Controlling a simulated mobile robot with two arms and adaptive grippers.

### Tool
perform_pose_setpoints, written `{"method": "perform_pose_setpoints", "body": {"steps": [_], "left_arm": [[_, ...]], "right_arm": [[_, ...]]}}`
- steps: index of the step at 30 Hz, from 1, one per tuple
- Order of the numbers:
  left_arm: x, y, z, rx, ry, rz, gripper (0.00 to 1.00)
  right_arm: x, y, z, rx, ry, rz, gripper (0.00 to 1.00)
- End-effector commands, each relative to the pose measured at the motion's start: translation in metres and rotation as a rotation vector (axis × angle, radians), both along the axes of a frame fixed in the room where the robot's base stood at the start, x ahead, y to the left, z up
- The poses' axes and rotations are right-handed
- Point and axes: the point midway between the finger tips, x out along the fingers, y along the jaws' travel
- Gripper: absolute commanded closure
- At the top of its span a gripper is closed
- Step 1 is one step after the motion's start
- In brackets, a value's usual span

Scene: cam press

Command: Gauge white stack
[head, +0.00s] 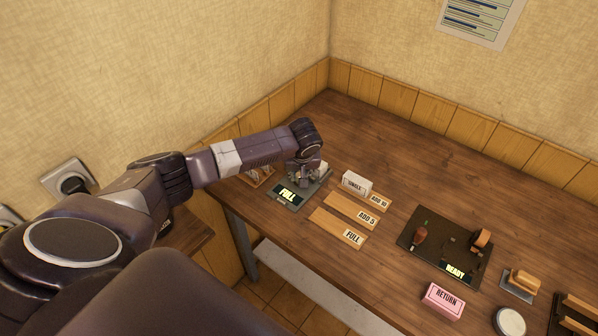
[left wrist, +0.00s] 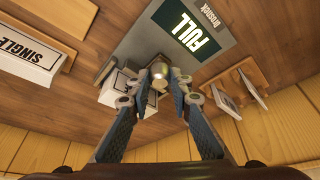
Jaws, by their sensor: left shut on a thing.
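The gauge (head: 285,198) is a grey-green plate near the table's left edge, and its lit display reads FULL. It also shows in the left wrist view (left wrist: 212,18). My left gripper (head: 306,176) is over the far part of the gauge. In the left wrist view its fingertips (left wrist: 160,80) are closed around a small round metallic knob (left wrist: 159,71). A white stack (left wrist: 113,88) shows beside and behind the fingers, partly hidden by them. I cannot tell exactly how it sits under the knob. My right gripper is not in view.
A white SINGLE block (head: 355,184) and wooden strips marked ADD 10 (head: 350,205), ADD 5 (head: 340,213) and FULL (head: 328,221) lie to the right. A wooden rack (left wrist: 239,74) is beside the gauge. A dark READY board (head: 440,262) and pink RETURN block (head: 443,300) are farther right.

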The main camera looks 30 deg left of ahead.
Motion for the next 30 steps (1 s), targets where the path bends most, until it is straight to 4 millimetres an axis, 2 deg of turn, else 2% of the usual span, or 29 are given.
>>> {"method": "perform_pose_setpoints", "body": {"steps": [4,5,7,14,22,26,30], "left_arm": [[-0.006,0.003,-0.002,0.006,0.019,0.006,1.00],[-0.006,0.003,-0.002,0.005,0.019,0.007,0.80],[-0.006,0.003,-0.003,0.006,0.020,0.007,0.73],[-0.005,0.003,-0.002,0.005,0.015,0.006,0.73],[-0.005,0.001,0.005,0.004,0.013,0.005,0.73],[-0.010,-0.004,0.021,0.002,0.011,0.003,0.73],[-0.019,-0.011,0.048,0.002,0.011,0.003,0.73]], "right_arm": [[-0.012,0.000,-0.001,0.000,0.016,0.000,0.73],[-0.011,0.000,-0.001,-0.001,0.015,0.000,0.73],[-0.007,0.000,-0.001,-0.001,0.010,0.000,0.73],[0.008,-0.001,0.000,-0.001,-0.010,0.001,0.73],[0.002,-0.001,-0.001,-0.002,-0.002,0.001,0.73],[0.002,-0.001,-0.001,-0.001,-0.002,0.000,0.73],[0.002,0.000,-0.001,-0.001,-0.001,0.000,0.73]]}}
